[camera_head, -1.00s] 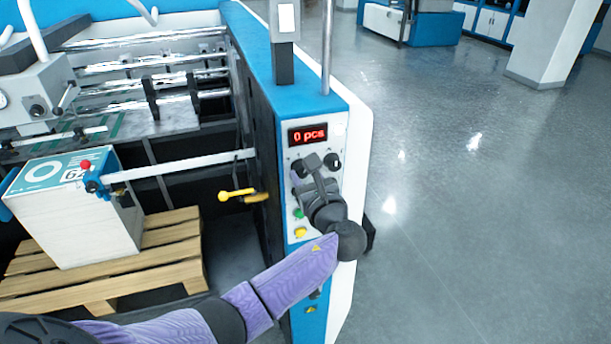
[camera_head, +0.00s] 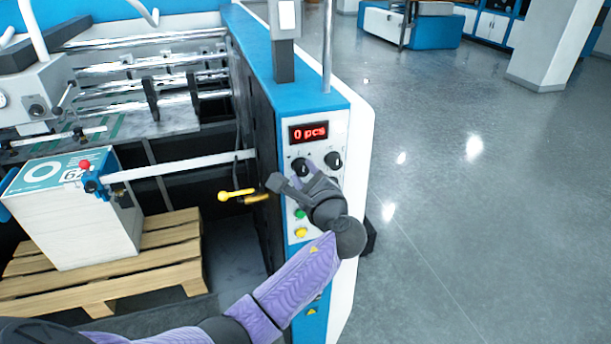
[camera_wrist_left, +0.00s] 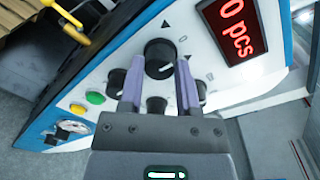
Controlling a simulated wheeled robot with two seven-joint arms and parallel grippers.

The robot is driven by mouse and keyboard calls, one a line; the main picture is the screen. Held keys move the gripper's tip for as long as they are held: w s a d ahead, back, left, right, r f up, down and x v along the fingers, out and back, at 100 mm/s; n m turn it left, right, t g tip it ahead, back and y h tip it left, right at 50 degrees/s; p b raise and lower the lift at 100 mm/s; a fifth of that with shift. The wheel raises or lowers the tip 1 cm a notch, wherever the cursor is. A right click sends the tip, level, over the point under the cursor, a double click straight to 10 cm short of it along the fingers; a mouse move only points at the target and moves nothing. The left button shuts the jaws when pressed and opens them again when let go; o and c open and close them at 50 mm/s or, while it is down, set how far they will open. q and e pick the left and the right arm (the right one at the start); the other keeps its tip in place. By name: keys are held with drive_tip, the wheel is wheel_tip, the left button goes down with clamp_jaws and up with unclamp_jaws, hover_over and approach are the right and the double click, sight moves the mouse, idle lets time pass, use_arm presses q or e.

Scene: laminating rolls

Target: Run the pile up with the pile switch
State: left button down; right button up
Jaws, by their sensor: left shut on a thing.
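The pile switch, a round black knob (camera_wrist_left: 160,55), is on the machine's white control panel, with up, zero and down marks beside it in the left wrist view. My left gripper (camera_wrist_left: 160,84) has its two purple fingers on either side of this knob and is shut on it. In the head view my left gripper (camera_head: 309,176) is rolled to the left and partly covers the panel. The pile (camera_head: 75,222), a white stack with a teal top sheet, stands on a wooden pallet (camera_head: 150,262) at the left. My right gripper is not in view.
A red display (camera_head: 309,132) above the knobs reads "0 pcs". Another black knob (camera_head: 333,161) sits to the right. Green (camera_wrist_left: 95,97) and yellow (camera_wrist_left: 78,108) buttons lie nearby. A yellow-handled lever (camera_head: 237,193) sticks out left of the panel. Open floor lies right.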

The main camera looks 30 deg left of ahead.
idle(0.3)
use_arm(q)
drive_tip(key=shift+c, duration=1.6)
unclamp_jaws()
drive_tip(key=b+v, duration=0.1)
drive_tip(key=v, duration=0.9)
drive_tip(key=shift+b, duration=0.3)
